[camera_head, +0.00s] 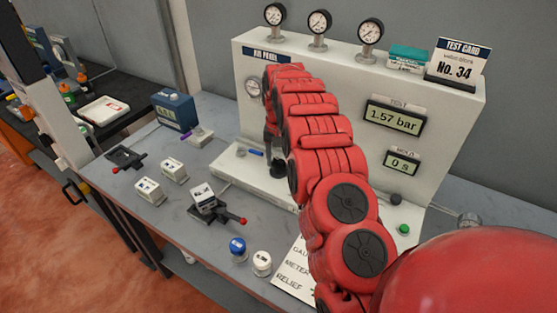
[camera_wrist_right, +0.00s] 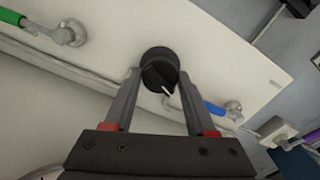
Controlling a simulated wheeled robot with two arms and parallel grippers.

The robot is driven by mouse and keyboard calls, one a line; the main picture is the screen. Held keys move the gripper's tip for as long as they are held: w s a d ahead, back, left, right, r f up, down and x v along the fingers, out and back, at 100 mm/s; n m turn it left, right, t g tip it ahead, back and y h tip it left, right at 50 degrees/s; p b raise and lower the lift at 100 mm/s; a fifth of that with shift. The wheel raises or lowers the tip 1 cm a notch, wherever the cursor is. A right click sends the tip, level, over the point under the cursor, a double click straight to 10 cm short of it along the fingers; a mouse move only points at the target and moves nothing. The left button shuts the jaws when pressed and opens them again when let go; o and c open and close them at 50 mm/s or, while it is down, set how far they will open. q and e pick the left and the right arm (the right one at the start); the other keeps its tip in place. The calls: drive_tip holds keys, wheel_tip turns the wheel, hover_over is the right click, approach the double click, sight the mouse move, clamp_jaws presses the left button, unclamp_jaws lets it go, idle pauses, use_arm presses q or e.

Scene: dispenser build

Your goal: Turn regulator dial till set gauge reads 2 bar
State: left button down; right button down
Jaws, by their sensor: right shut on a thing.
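The black regulator dial (camera_wrist_right: 160,70) has a white pointer mark and sits between the fingers of my right gripper (camera_wrist_right: 159,78), which is shut on it. In the head view the dial (camera_head: 278,171) shows just below the gripper (camera_head: 272,150) at the foot of the air panel (camera_head: 258,55). A round gauge (camera_head: 252,87) on the panel front is partly covered by my right arm. Its reading is too small to tell, and I cannot tell if it is the set gauge. The test display (camera_head: 394,117) reads 1.57 bar. My left gripper is not in view.
Lever valves with a blue handle (camera_wrist_right: 214,109) and a green handle (camera_wrist_right: 38,21) flank the dial. Several small gauges (camera_head: 319,21) stand on top of the panel. The hold display (camera_head: 402,162) reads 0 s. Blue (camera_head: 237,249) and white (camera_head: 261,263) round parts stand at the bench front.

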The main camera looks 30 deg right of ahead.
drive_tip(key=shift+c, duration=1.1)
unclamp_jaws()
drive_tip(key=shift+r+p, duration=0.3)
drive_tip(key=shift+r, duration=0.1)
wheel_tip(320, 180, up, 3)
drive_tip(key=shift+w+a+f+p, duration=0.1)
drive_tip(key=shift+p, duration=0.95)
wheel_tip(320, 180, up, 7)
drive_tip(key=b, duration=0.2)
wheel_tip(320, 180, up, 7)
drive_tip(key=p, duration=0.3)
hover_over(278, 160)
drive_tip(key=shift+f, duration=0.1)
